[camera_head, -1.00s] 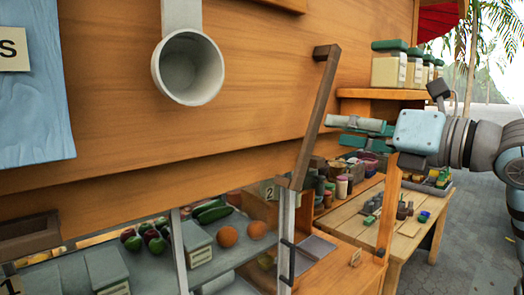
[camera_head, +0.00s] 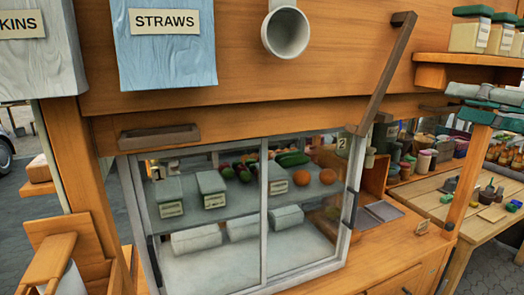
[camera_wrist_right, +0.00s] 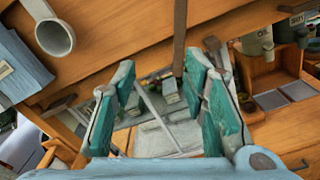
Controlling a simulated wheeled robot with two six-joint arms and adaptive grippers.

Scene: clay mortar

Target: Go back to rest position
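My right gripper (camera_head: 468,102) shows at the right edge of the head view, in front of the shelf and work table. Its green finger pads are apart. In the right wrist view the two fingers of the right gripper (camera_wrist_right: 162,72) stand wide apart with nothing between them. It is clear of the stall's surfaces as far as I can see. My left gripper is not in view.
A glass-fronted display case (camera_head: 258,215) holds vegetables, fruit and lidded boxes. A dark slanted bar (camera_head: 388,70) and a grey round tube (camera_head: 286,33) are on the wooden wall. A blue straws box (camera_head: 165,50) hangs left. A work table (camera_head: 430,200) stands right.

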